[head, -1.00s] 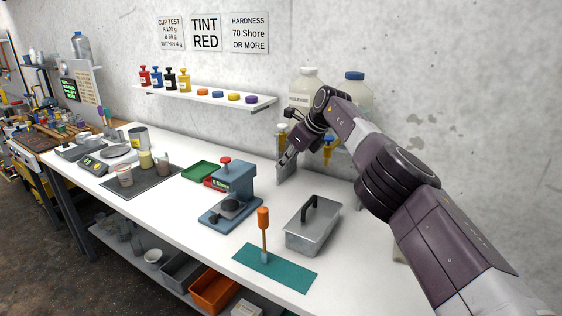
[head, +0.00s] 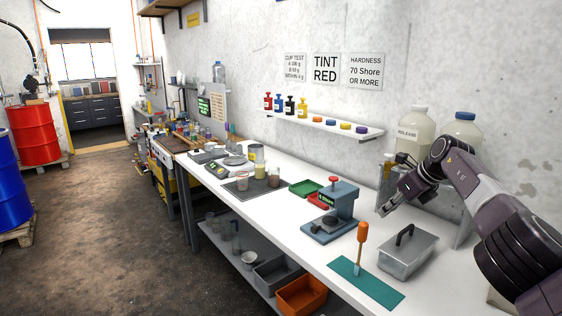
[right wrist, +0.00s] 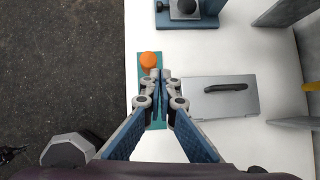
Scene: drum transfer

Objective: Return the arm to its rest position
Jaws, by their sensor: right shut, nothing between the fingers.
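My right arm (head: 485,200) reaches in from the right in the head view, above the right end of the white bench. Its gripper (head: 388,209) is shut and empty, angled down and to the left. In the right wrist view the shut gripper (right wrist: 160,76) shows over the teal mat (right wrist: 140,72), just below the orange-handled tool (right wrist: 149,59) in the picture. The gripper looks clear above the bench. My left gripper is not in view.
A lidded metal box (head: 408,252) stands below the right gripper. A blue-grey press (head: 332,215) stands left of it. Two large bottles (head: 416,130) stand behind the arm. Red drum (head: 35,132) and blue drum (head: 8,185) stand far left; the floor between is clear.

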